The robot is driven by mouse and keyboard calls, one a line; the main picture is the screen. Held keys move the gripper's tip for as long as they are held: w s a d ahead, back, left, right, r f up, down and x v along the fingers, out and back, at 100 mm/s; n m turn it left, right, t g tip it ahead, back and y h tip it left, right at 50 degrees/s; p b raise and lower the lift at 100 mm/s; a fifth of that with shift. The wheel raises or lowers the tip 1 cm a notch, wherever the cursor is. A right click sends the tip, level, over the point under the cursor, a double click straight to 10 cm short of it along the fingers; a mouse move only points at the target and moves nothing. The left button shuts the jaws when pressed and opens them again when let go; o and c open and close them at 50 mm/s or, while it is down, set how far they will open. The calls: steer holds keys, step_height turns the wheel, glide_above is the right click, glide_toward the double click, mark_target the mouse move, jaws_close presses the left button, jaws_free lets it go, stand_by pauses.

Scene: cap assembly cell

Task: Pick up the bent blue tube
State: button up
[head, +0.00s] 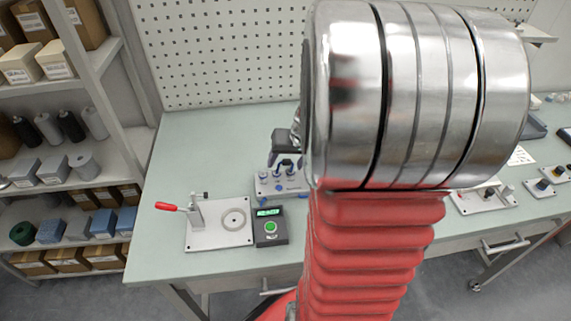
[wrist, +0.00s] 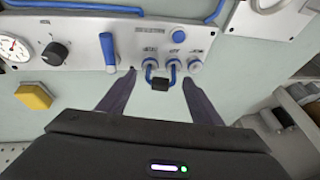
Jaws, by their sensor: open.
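The bent blue tube (wrist: 148,71) shows in the wrist view as a small U at the front of a white panel unit (wrist: 120,57). Its ends meet two blue-collared fittings, and a black piece (wrist: 160,84) sits at its bend. My gripper (wrist: 159,78) is open, with one dark finger on each side of the tube and nothing held. Whether the fingers are level with the tube is unclear. In the head view my gripper (head: 284,160) is over the panel unit (head: 282,186) on the bench, and my arm hides part of that area.
The panel unit carries a gauge (wrist: 18,40), a black knob (wrist: 55,53), a blue lever (wrist: 107,48) and further blue tubing (wrist: 75,6). A fixture with a red-handled clamp (head: 172,207) and a black box with a green button (head: 270,227) stand nearby.

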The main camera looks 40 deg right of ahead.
mark_target(287, 160)
steer(key=shift+c, duration=0.2)
steer(key=c, duration=1.1)
steer(key=shift+r, duration=0.15)
step_height(287, 160, up, 10)
steer(key=shift+f, duration=0.1)
stand_by(0.7)
